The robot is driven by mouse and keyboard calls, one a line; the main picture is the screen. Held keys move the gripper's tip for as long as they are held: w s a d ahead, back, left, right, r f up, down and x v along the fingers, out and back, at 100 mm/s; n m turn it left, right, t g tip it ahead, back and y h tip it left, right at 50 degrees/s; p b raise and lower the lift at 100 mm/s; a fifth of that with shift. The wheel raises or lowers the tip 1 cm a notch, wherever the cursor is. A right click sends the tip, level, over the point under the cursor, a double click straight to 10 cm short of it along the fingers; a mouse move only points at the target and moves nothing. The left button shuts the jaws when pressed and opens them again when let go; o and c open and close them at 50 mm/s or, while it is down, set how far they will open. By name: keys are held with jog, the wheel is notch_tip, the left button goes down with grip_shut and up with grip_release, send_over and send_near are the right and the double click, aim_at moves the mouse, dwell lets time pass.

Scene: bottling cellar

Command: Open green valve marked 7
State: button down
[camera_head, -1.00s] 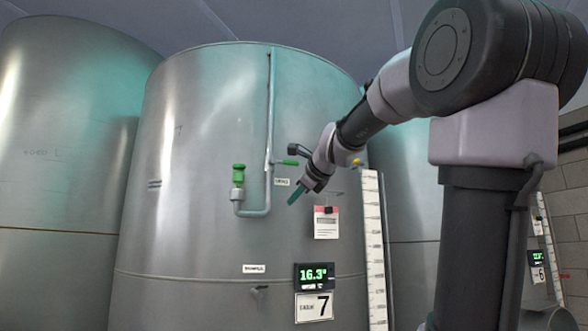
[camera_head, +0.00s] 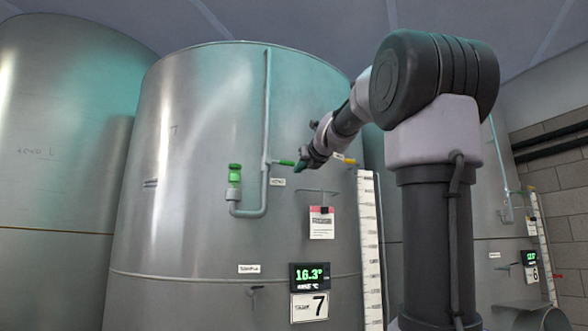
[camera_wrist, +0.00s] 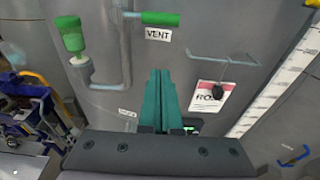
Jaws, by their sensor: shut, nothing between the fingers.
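The green valve handle (camera_head: 285,163) is a short horizontal lever on the grey pipe (camera_head: 267,110) of the tank marked 7 (camera_head: 310,307). In the wrist view the green handle (camera_wrist: 160,18) sits at the top, above a label reading VENT (camera_wrist: 158,34). My gripper (camera_head: 299,168) is close to the handle's right end in the head view; whether it touches cannot be told there. In the wrist view my gripper's teal fingers (camera_wrist: 160,72) are together and empty, below the handle with a gap in the picture.
A green-topped fitting (camera_head: 235,172) stands on the pipe's left bend and also shows in the wrist view (camera_wrist: 69,34). A red-and-white notice (camera_head: 321,222) hangs below right, beside a white scale strip (camera_head: 370,250). Another tank (camera_head: 55,150) stands left.

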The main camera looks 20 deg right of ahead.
aim_at(280, 163)
jog(key=w+r, duration=0.2)
jog(key=w, duration=0.6)
jog(key=shift+w+r, duration=0.25)
jog(key=shift+w, duration=0.05)
